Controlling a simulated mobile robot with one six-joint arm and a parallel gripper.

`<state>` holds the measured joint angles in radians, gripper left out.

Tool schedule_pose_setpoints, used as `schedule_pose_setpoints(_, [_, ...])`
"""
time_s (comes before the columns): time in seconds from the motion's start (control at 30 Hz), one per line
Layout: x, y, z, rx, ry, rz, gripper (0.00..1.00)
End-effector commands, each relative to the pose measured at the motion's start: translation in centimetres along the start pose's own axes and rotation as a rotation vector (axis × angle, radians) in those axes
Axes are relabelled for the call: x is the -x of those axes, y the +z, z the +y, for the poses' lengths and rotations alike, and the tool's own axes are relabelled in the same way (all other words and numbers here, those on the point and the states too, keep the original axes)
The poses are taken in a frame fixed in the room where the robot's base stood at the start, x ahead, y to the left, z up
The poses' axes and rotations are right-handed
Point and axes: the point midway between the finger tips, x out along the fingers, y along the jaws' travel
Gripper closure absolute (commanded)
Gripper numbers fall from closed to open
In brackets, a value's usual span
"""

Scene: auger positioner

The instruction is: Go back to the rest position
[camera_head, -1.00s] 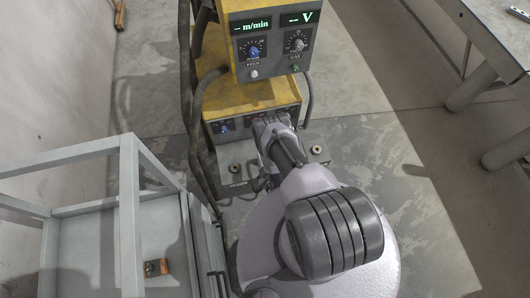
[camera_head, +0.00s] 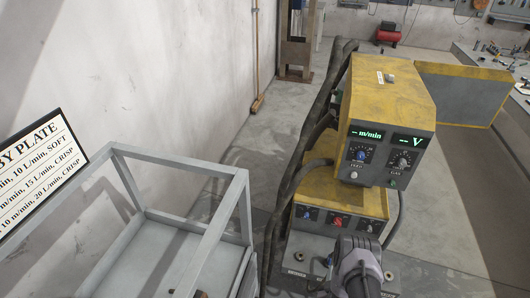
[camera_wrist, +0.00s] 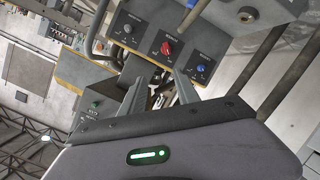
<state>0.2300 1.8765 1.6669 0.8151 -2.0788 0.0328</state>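The yellow and grey welding machine stands right of centre in the head view. Its upper unit (camera_head: 388,115) has green displays reading m/min and V, with two knobs. Its lower unit (camera_head: 338,200) has a blue, a red and a dark knob. In the wrist view, a panel with three knobs (camera_wrist: 168,48) lies just beyond my fingers. My gripper (camera_wrist: 160,80) has its two grey fingers apart, with nothing visibly held between them. In the head view my arm's end (camera_head: 357,265) shows at the bottom, in front of the lower unit; the fingertips are not clear there.
A grey frame cart (camera_head: 230,210) stands left of the machine. A sign with plate settings (camera_head: 35,165) is at the far left. Dark cables (camera_head: 295,165) run down the machine's left side. A workbench with tools (camera_head: 490,65) is at the back right. Floor shows behind the machine.

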Motion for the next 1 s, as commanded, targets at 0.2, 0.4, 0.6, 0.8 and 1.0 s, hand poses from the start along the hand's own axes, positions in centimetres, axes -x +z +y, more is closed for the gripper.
schedule_pose_setpoints(0.2, [-5.9,-6.2,4.7,-0.169,0.022,-0.052,0.62])
schedule_pose_setpoints(0.4, [-9.3,-15.4,10.1,-0.384,-0.010,-0.127,0.62])
schedule_pose_setpoints(0.6, [-4.3,-28.9,15.8,-0.651,-0.158,-0.260,0.62])
schedule_pose_setpoints(0.8, [11.9,-36.2,17.9,-0.813,-0.362,-0.438,0.62])
schedule_pose_setpoints(1.0, [29.2,-34.1,16.8,-0.880,-0.510,-0.628,0.62])
